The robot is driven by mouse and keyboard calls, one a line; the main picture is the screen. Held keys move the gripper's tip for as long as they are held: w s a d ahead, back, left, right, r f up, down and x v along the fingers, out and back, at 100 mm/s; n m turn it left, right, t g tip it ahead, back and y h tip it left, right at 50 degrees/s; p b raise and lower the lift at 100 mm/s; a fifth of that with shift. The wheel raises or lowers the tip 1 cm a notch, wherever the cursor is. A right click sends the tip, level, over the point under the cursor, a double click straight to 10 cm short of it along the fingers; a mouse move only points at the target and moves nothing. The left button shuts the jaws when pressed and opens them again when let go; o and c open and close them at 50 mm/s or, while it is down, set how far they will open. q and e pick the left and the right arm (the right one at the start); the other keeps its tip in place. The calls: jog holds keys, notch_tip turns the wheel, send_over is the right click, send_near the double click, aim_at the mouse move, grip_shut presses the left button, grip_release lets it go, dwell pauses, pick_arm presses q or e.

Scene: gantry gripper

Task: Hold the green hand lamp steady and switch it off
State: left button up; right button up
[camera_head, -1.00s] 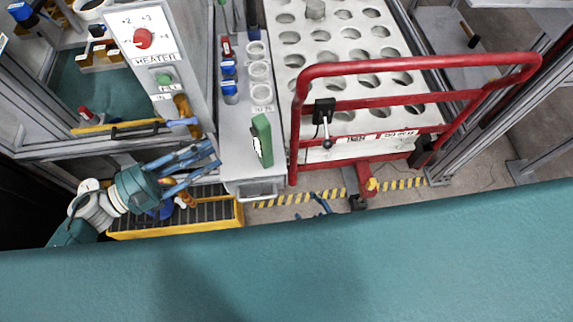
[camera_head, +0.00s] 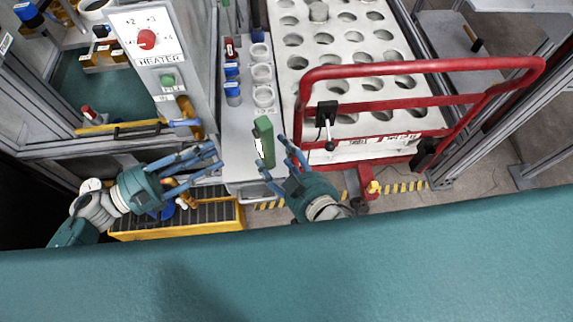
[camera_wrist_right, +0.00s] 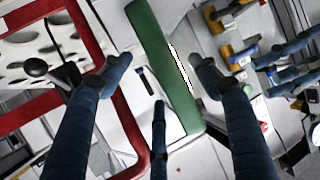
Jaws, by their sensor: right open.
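The green hand lamp (camera_head: 264,142) stands upright at the front end of the narrow grey shelf, with a white strip on its left side. In the right wrist view the lamp (camera_wrist_right: 160,60) runs between my right fingers. My right gripper (camera_head: 274,155) is open just in front and to the right of the lamp; its spread fingers (camera_wrist_right: 162,66) look apart from it. My left gripper (camera_head: 217,160) is left of the lamp, fingers spread and nothing seen between them. I cannot make out the lamp's switch.
Several blue- and red-capped tubes and white cups stand behind the lamp on the shelf (camera_head: 245,135). A red-railed cart (camera_head: 395,109) is close on the right. The heater panel (camera_head: 148,40) stands on the left. A yellow-edged step (camera_head: 170,234) lies below my left gripper.

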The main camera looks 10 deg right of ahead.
aim_at(273, 151)
jog(key=x, duration=0.5)
jog(key=shift+w+a+f, duration=0.2)
jog(key=shift+w+f, duration=0.05)
jog(key=shift+w, duration=0.05)
jog(key=shift+c, duration=0.2)
jog(key=c, duration=1.3)
pick_arm(q)
grip_shut()
pick_arm(e)
jog(key=shift+c, duration=0.3)
